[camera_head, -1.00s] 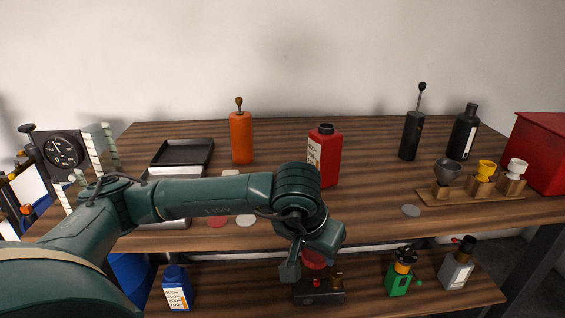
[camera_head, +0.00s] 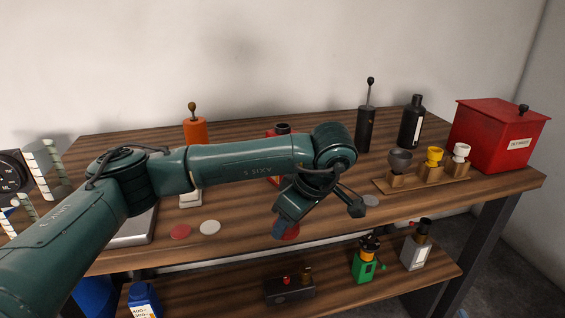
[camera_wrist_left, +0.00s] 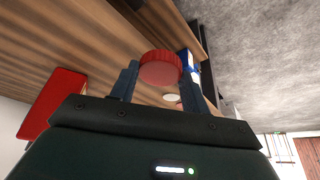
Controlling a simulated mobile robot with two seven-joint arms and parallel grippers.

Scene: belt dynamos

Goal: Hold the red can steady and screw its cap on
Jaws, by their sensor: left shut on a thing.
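The red can (camera_head: 272,133) stands on the bench top, mostly hidden behind my left arm in the head view. Its dark open neck (camera_head: 283,127) shows just above the arm. My left gripper (camera_head: 286,227) is in front of the can, near the bench's front edge. It is shut on the ribbed red cap (camera_wrist_left: 161,69), which sits between the two fingertips in the wrist view. In the head view the cap (camera_head: 291,233) is partly covered by the gripper. The cap is apart from the can. What looks like the can's red body (camera_wrist_left: 50,100) shows in the wrist view. My right gripper is not in view.
An orange canister (camera_head: 195,130) stands behind my arm. A black pump bottle (camera_head: 366,130), a black bottle (camera_head: 412,125), a rack of small cups (camera_head: 425,181) and a red box (camera_head: 497,135) are at the right. Flat discs lie near the front. A lower shelf (camera_head: 330,285) holds several items.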

